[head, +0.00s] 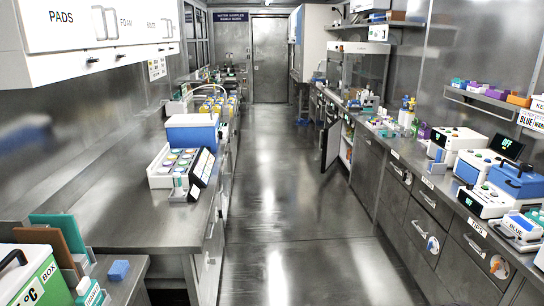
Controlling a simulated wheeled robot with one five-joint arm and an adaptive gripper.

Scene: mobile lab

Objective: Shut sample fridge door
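A dark door (330,146) stands open under the right-hand counter, about halfway down the aisle. It sticks out into the aisle, and its face is dark grey with a lighter edge. Beside it, the open compartment (347,142) shows a white interior with small coloured items on shelves. I take this to be the sample fridge; no label on it can be read from here. My gripper is not in the picture.
The aisle floor (290,230) is clear up to the open door. The left counter (160,215) and the drawers (430,200) on the right border it. A closed door (270,60) is at the far end. Lab devices (515,185) crowd the right counter.

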